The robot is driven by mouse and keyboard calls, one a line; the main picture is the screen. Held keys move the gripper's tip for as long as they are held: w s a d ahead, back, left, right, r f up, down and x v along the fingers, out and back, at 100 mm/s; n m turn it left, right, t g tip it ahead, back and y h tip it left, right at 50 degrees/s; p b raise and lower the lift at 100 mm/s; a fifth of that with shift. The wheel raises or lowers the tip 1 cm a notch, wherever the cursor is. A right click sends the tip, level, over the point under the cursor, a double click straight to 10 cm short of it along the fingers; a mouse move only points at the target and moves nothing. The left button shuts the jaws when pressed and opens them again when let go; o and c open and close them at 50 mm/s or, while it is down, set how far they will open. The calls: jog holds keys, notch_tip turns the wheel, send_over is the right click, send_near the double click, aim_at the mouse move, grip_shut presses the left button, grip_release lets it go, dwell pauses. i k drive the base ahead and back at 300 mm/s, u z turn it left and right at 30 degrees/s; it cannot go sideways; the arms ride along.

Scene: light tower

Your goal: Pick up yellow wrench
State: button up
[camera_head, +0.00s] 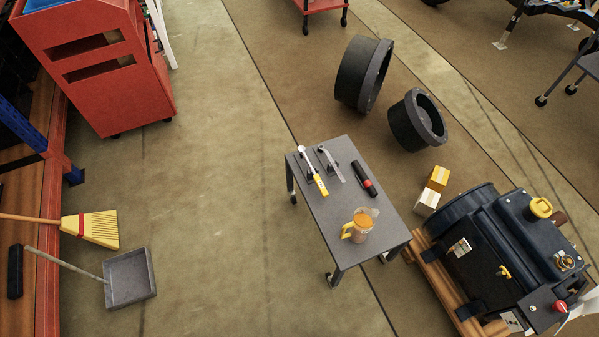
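A wrench with a yellow handle (319,184) and a metal head lies on a small grey wheeled table (335,218) in the middle of the head view. It lies near the table's far left corner, with its metal end near a small dark holder or block. A second, grey tool (331,163) lies just to its right. My gripper is not in view.
The table also bears a black and red cylinder (364,178) and a yellow-handled jug (358,226). A dark machine (512,258) on a wooden pallet stands close on the right. A red cabinet (103,63), broom (95,228) and dustpan (129,277) are left. Floor left of the table is clear.

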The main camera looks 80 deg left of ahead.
aim_at(319, 182)
jog(key=u, duration=3)
jog(key=k, duration=0.65)
jog(key=z, duration=0.25)
jog(key=i, duration=0.4)
jog(key=z, duration=0.1)
